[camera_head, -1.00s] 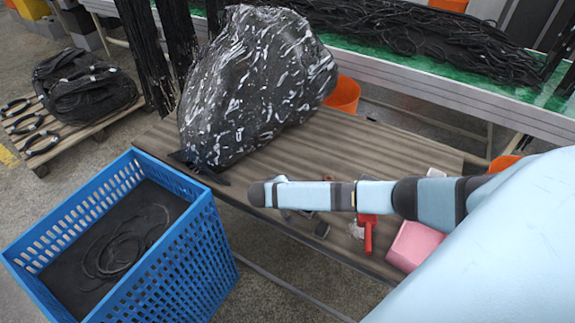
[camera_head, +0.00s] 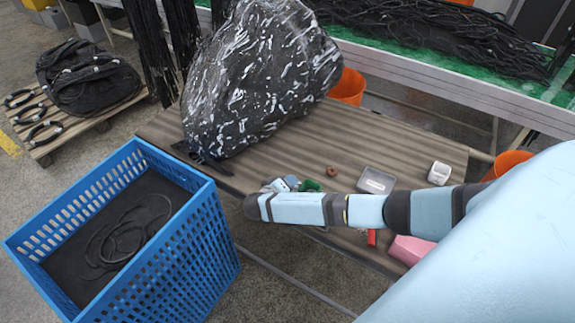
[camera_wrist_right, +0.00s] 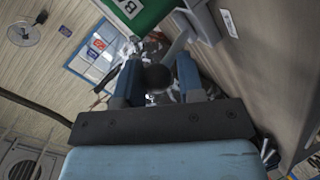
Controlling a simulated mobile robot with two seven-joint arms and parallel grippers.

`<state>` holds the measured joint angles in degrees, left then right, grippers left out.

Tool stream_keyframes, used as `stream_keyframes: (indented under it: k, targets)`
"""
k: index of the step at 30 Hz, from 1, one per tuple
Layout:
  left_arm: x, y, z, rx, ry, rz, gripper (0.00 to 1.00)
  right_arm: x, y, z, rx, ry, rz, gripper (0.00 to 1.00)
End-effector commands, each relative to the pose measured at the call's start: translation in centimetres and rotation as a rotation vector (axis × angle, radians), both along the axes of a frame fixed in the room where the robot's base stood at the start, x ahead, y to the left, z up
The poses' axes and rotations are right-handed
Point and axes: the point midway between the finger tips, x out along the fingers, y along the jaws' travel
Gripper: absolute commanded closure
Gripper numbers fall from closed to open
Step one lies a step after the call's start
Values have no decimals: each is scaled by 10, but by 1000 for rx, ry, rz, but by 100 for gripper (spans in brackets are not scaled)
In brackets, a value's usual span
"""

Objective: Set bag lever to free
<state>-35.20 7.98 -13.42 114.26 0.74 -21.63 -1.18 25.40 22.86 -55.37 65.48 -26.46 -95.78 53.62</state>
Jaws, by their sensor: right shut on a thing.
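A large shiny black bag with white streaks (camera_head: 255,80) rests on the back left of the wooden table (camera_head: 400,145) in the head view. I cannot make out a lever on it. My right arm reaches in from the right, in front of the bag, and its own wrist hides most of the gripper there. In the right wrist view my right gripper (camera_wrist_right: 158,74) is shut on a dark round knob-like thing (camera_wrist_right: 158,78) between its two blue fingers. What that thing belongs to is unclear. My left gripper is not in view.
A blue crate (camera_head: 205,245) with black hose stands at the front left.

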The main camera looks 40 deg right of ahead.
Motion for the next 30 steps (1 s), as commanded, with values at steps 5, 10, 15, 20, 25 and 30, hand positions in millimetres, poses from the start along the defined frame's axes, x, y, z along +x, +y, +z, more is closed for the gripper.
stream_keyframes:
  k: [5,10,15,20,25,30]
  targets:
    - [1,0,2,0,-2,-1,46,2,-10,4,-15,-7,-11,47]
    - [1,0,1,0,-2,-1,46,1,-6,3,-9,-4,-6,46]
    - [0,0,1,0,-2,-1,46,0,-1,3,-5,-4,-3,46]
    - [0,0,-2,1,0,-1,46,-6,18,9,0,-4,-2,46]
    - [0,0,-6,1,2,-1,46,-18,52,23,0,-5,-3,46]
    - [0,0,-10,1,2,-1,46,-28,84,38,-2,-4,-6,46]
